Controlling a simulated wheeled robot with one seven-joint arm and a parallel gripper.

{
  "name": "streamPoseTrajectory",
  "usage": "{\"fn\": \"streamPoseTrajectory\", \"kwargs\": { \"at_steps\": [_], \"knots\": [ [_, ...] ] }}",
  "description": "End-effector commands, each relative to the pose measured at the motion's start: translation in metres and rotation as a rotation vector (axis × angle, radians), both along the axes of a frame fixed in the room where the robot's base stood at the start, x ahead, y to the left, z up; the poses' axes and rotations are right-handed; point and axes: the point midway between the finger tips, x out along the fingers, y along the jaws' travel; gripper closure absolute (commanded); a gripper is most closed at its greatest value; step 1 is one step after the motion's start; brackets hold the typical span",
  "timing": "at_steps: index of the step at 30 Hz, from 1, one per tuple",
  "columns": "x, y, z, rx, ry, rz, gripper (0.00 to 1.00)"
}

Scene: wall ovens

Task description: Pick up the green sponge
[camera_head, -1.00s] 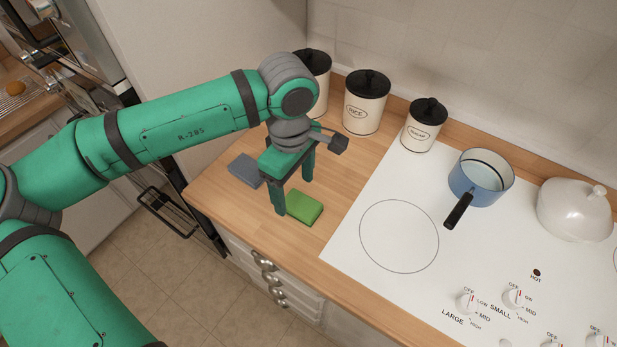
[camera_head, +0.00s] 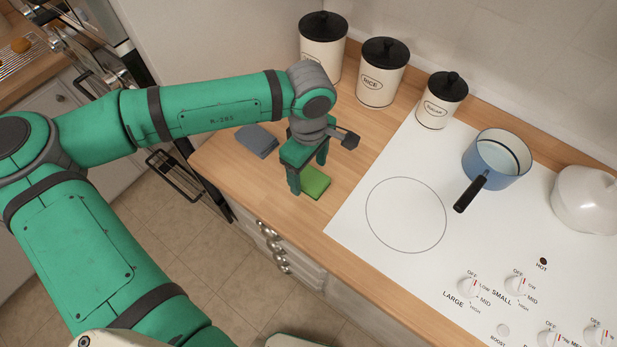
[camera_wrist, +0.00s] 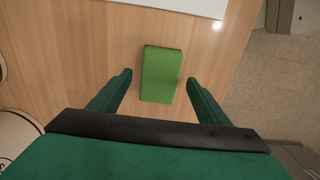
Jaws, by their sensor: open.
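The green sponge (camera_head: 314,182) lies flat on the wooden counter, left of the white cooktop. My gripper (camera_head: 308,177) is open and empty, pointing down just above and beside the sponge, and its fingers hide part of it in the head view. In the wrist view the sponge (camera_wrist: 161,74) lies ahead of the open fingertips (camera_wrist: 158,78), roughly centred between them. It appears still below the fingers, on the counter, with neither finger touching it.
A grey sponge-like block (camera_head: 257,141) lies on the counter behind my gripper. Canisters, including the rice one (camera_head: 382,75), stand along the wall. A blue pot (camera_head: 497,160) sits on the cooktop (camera_head: 405,215), its handle toward the front. The counter's front edge is close to the sponge.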

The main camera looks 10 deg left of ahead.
Motion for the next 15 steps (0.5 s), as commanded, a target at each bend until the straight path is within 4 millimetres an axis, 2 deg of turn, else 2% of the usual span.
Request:
{"fn": "streamPoseTrajectory", "kwargs": {
  "at_steps": [5,13,15],
  "knots": [
    [0.000,0.000,-0.018,0.000,0.000,0.004,0.30],
    [0.000,0.001,-0.020,0.000,-0.001,0.004,0.30],
    [0.000,0.001,-0.020,0.000,-0.001,0.004,0.46]
  ]
}}
